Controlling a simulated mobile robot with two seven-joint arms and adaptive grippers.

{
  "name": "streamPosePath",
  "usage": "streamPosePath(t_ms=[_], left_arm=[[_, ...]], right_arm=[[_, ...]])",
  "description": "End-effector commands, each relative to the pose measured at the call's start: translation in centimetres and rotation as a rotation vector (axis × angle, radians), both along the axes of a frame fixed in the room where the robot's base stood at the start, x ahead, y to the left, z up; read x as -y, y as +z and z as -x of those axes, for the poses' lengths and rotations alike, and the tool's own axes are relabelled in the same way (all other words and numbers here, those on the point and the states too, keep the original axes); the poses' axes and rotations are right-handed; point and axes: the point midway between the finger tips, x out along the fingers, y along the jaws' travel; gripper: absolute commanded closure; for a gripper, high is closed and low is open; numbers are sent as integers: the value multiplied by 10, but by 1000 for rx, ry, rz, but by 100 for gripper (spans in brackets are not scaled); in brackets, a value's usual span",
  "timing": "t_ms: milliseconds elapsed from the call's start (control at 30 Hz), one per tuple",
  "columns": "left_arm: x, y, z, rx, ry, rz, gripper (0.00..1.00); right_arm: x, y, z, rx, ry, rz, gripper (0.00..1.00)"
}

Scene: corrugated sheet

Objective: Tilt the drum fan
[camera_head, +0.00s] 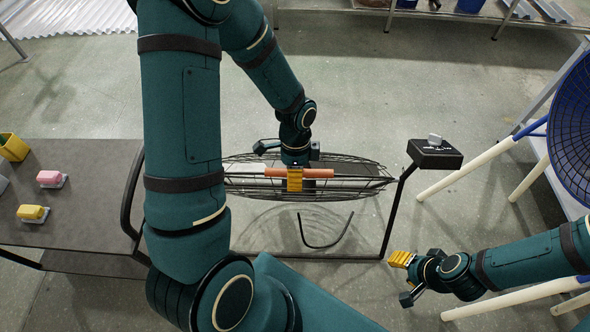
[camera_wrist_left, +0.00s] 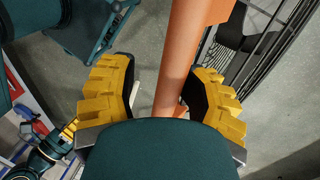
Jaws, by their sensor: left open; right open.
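The drum fan (camera_head: 355,182) stands in the middle of the head view, its round black wire cage seen nearly edge-on, in a black tube frame (camera_head: 391,218). An orange bar (camera_head: 318,173) crosses the cage's near side. My left gripper (camera_head: 294,180) is at this bar, with a yellow finger in front of it. In the left wrist view the bar (camera_wrist_left: 181,60) runs between the open yellow fingers (camera_wrist_left: 165,95), with gaps on both sides. Part of the cage (camera_wrist_left: 262,45) shows at right there. My right gripper (camera_head: 405,279) is open and empty, right of and below the frame.
A black box (camera_head: 435,153) sits at the frame's upper right. A blue mesh object (camera_head: 573,125) and white-legged stands are at right.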

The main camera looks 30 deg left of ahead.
Motion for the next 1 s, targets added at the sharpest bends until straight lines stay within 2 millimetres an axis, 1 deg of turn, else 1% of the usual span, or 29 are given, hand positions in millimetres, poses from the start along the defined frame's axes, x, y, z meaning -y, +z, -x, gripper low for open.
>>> streamPosePath(t_ms=[33, 267, 367, 467, 800, 900, 1000], left_arm=[[1, -1, 2, -5, -2, 1, 46], [-1, 1, -1, 4, 0, -1, 46], [-2, 6, -3, 7, 0, -2, 46], [-4, 19, -5, 10, 2, -3, 46], [-9, 86, -16, 9, 0, -2, 46], [-10, 101, -18, 6, -2, -2, 46], [-11, 111, -19, 4, -2, -2, 46]], right_arm=[[0, 0, 0, 0, 0, 0, 53], [0, 0, 0, 0, -1, 0, 53], [0, 0, 0, 0, 0, 0, 53], [0, 0, 0, 0, 0, 0, 53], [0, 0, 0, 0, -1, 0, 53], [0, 0, 0, 0, -1, 0, 53], [0, 0, 0, -1, -1, 0, 53]])
